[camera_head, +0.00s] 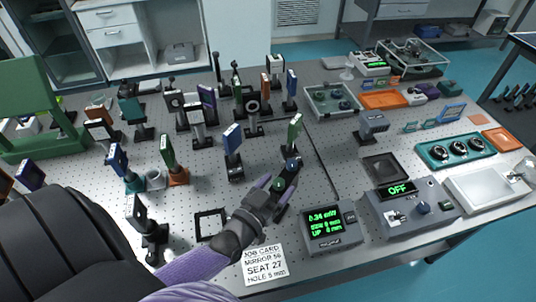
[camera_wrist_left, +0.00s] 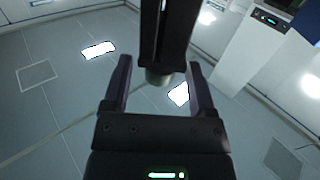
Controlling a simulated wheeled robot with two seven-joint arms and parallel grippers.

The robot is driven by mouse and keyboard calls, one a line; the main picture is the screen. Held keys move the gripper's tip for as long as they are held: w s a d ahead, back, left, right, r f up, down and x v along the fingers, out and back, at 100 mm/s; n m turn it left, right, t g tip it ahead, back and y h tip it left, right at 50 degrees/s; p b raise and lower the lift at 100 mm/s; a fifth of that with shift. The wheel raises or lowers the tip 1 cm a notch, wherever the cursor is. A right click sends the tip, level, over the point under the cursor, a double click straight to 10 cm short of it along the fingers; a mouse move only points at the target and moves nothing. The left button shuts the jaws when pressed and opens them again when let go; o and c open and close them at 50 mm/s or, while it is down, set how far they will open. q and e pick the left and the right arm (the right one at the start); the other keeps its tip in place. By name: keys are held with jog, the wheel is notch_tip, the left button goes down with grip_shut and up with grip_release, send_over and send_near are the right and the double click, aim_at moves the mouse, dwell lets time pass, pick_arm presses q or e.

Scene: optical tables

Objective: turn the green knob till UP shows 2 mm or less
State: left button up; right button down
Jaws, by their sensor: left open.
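The green knob (camera_head: 278,184) sits on a dark mount between the blue knob (camera_head: 292,163) and my left gripper. My left gripper (camera_head: 272,188) is open, with its fingers at the green knob; I cannot tell whether they touch it. In the left wrist view, the open fingers (camera_wrist_left: 160,90) stand either side of a dark post with a grey round end (camera_wrist_left: 159,76). The meter (camera_head: 330,226) shows 0.34 mW in green, with a side line and an UP line below; the UP figure is too small to read surely. My right gripper is not in view.
The job card (camera_head: 264,265) lies at the table's front edge, left of the meter. A grey box reading OFF (camera_head: 408,207) stands right of the meter. Several mounted optics crowd the table behind and left of my gripper. An empty black frame (camera_head: 210,224) lies left of my wrist.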

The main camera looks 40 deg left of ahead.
pick_arm(q)
jog(key=s, duration=0.8)
jog(key=shift+s, duration=0.35)
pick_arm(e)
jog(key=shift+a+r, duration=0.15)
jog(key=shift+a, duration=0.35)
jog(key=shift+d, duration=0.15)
